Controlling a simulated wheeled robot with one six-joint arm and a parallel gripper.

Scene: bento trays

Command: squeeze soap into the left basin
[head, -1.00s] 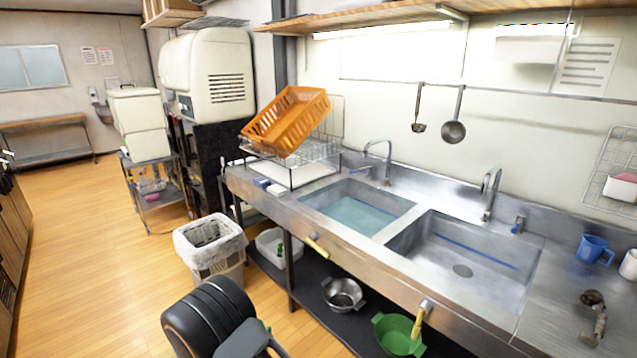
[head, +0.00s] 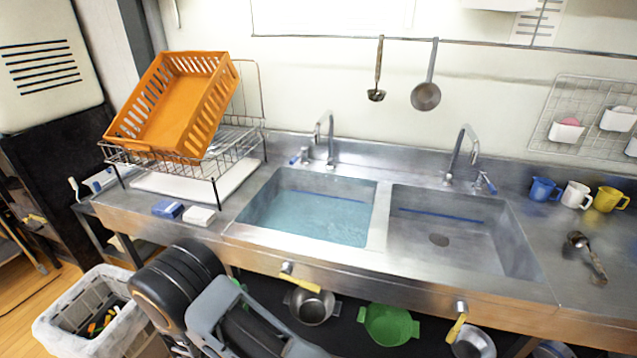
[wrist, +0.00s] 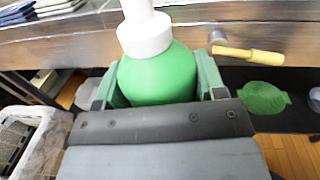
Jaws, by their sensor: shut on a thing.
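The left basin (head: 308,210) holds pale blue water, with its tap (head: 326,140) behind it. In the wrist view a green soap bottle (wrist: 158,75) with a white pump collar (wrist: 145,35) stands between the fingers of my gripper (wrist: 158,82). My gripper is shut on the bottle, in front of the steel counter's front edge. The top of the pump is cut off by the frame.
The right basin (head: 450,228) is empty. An orange crate (head: 175,100) sits tilted on a wire rack (head: 235,145) to the left. Blue and white sponges (head: 198,215) lie by the left basin. Yellow-handled valves (head: 300,279) jut from the counter front. A bin (head: 75,320) stands lower left.

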